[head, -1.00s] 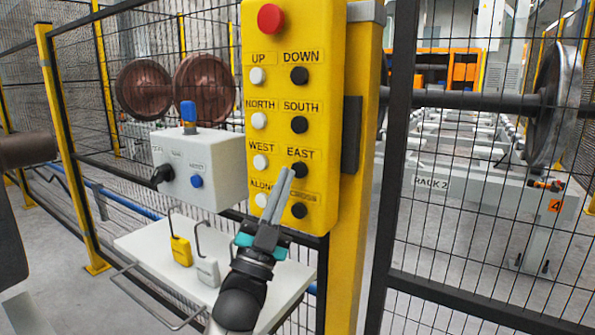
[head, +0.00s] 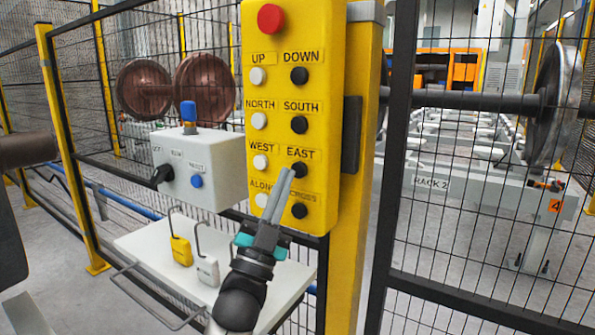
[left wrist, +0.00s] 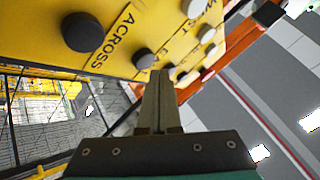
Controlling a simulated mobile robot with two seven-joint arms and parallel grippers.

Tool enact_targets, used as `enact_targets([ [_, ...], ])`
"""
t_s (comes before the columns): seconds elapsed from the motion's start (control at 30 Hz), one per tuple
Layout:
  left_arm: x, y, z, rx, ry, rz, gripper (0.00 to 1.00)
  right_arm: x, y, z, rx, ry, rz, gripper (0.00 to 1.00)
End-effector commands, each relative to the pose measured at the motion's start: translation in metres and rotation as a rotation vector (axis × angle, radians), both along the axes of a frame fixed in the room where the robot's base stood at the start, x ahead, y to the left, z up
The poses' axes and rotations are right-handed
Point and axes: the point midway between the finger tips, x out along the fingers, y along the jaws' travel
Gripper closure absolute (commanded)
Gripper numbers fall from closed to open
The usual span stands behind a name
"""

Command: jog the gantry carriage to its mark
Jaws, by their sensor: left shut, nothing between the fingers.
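The yellow pendant (head: 330,50) hangs on a yellow post, with a red button (head: 270,18) at the top and two columns of white and black buttons below. My left gripper (head: 288,172) is shut and empty, its fingertips beside the black EAST button (head: 299,170). In the left wrist view the shut fingertips (left wrist: 158,76) are close to the black EAST button (left wrist: 143,58); I cannot tell whether they touch it. The ACROSS button (left wrist: 82,32) is larger there. A wheelset (head: 555,95) shows behind the fence at right. I cannot make out the carriage's mark. My right gripper is not in view.
A grey box (head: 215,160) with a black knob and blue buttons is left of the pendant. Below it, a white shelf (head: 145,245) holds a yellow padlock (head: 181,250) and a grey padlock (head: 208,271). Mesh fence surrounds the pendant. A brown wheelset (head: 205,90) stands behind it.

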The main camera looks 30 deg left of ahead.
Motion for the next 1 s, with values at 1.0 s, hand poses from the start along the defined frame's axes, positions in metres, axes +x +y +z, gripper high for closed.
enact_targets([
  [1.0, 0.011, -0.001, 0.000, 0.000, 0.000, 0.000, 1.00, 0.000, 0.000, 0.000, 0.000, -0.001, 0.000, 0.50],
])
